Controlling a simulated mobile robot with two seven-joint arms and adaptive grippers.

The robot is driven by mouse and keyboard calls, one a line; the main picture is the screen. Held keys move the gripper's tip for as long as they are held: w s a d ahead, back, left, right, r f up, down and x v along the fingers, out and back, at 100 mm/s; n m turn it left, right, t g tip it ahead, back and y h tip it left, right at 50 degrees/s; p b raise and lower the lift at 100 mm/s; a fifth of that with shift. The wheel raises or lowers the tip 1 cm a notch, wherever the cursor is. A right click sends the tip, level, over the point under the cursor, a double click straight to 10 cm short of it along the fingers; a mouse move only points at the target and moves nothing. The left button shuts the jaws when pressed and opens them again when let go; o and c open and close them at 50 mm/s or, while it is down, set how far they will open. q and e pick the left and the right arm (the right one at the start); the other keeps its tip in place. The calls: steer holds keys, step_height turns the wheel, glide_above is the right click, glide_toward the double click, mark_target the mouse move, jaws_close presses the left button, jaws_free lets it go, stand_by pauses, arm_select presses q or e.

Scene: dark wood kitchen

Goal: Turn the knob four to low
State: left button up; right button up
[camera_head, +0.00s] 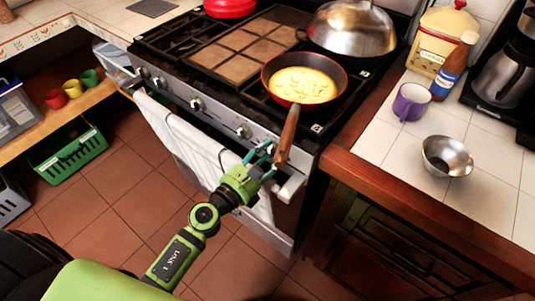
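No numbers or dial marks are readable, so I cannot tell any knob's setting. My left gripper (270,156) is at the right end of the panel, just right of the last clearly visible knob. Its teal fingers are spread apart with nothing seen held. My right gripper is not in view.
A pan (304,86) with yellow food sits on the stove, its handle (287,136) jutting over the front edge near my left gripper. A towel (180,140) hangs on the oven handle. The counter (375,143) at right holds a purple mug (412,102) and metal bowl (447,156).

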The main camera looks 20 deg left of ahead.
arm_select(q)
steer(key=shift+r+n, duration=0.1)
steer(key=shift+n, duration=0.2)
steer(key=n, duration=0.2)
steer(key=shift+n+p, duration=0.3)
steer(key=shift+p, duration=0.05)
steer(key=n, duration=0.4)
steer(key=shift+r+n+p, duration=0.1)
steer(key=shift+n+p, duration=0.2)
steer(key=shift+p, duration=0.05)
steer(key=n+p, duration=0.5)
steer(key=n, duration=1.4)
steer(key=shift+w+p, duration=0.1)
steer(key=shift+p, duration=0.3)
